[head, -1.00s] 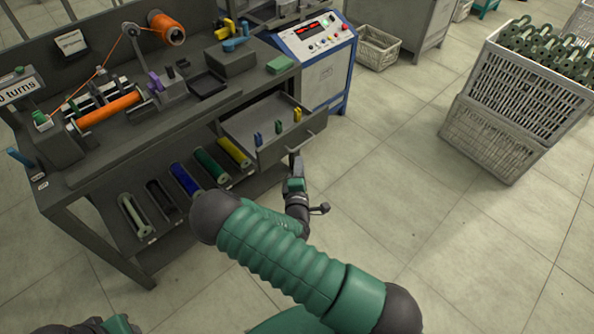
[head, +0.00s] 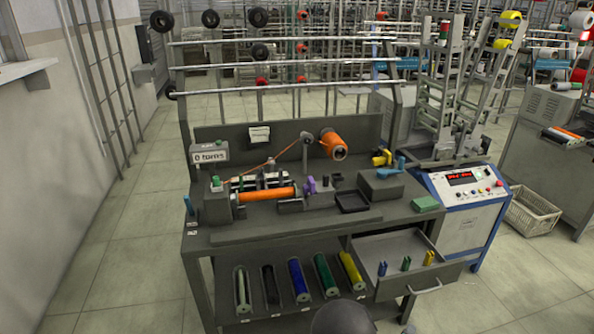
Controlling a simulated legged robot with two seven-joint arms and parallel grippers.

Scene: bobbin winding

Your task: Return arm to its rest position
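Only small parts of my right arm show. A dark rounded joint (head: 341,317) of it is at the bottom edge, in front of the shelf. A dark piece that looks like my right gripper (head: 408,303) is just below the left end of the drawer handle (head: 428,288). It is too small and dark to tell whether it is open or touches the handle. My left gripper is out of view. The drawer (head: 390,248) is pulled out on the right of the bench (head: 240,238), with blue, green and yellow pieces inside.
The winder holds an orange bobbin (head: 267,195), with an orange spool (head: 333,145) behind. Several coloured bobbins lie on the lower shelf. A control box (head: 462,205) and white crate (head: 532,212) stand to the right. Floor is free at left.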

